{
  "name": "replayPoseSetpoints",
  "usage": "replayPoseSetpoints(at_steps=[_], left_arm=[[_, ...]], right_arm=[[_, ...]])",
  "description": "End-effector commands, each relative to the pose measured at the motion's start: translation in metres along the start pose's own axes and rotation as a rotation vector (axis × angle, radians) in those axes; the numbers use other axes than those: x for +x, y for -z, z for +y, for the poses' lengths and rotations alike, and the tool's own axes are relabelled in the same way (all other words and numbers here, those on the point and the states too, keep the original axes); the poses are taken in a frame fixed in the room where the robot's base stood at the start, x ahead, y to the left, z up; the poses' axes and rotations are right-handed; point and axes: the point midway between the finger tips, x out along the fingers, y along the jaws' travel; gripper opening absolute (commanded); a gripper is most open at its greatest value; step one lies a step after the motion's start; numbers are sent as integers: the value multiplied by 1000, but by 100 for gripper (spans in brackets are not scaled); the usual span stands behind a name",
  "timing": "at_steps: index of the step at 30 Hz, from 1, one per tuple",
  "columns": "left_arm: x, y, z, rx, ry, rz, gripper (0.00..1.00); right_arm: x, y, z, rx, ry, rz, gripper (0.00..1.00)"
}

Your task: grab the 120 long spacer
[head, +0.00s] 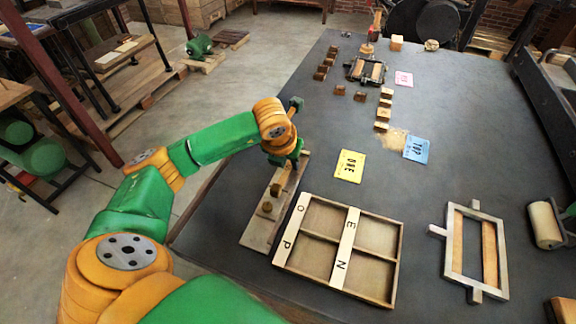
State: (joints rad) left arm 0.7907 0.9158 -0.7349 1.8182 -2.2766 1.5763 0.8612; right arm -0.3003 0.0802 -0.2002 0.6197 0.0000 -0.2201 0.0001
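My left gripper (290,163) points down over the far end of a long narrow board (256,232) near the table's left edge. Its fingers are small and partly hidden by the wrist, so I cannot tell whether they are open or hold anything. Two small brown knob-like pieces (276,189) and (267,207) stand on the board, nearer than the gripper. No 120 marking is readable, so I cannot tell which piece is the 120 long spacer. My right gripper is not in view.
A divided wooden tray lettered OPEN (397,262) lies right of the board. A metal frame (448,262) and a roller (545,225) lie farther right. Yellow (349,166) and blue (416,149) cards and several wooden blocks (382,114) lie beyond. The table's centre right is clear.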

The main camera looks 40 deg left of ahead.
Motion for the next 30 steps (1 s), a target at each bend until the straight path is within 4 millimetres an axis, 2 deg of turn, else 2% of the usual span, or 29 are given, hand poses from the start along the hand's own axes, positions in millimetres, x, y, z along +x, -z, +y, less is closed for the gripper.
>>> replayPoseSetpoints(at_steps=[19, 20, 23, 30], left_arm=[[6, 2, 0, 1, 1, -1, 30], [6, 2, 0, 1, 1, -1, 27], [5, 1, 0, 1, 1, -1, 0], [5, 1, 0, 1, 1, -1, 0]], right_arm=[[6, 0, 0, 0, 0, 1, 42], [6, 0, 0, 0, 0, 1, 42], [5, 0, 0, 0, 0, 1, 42], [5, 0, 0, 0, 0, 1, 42]])
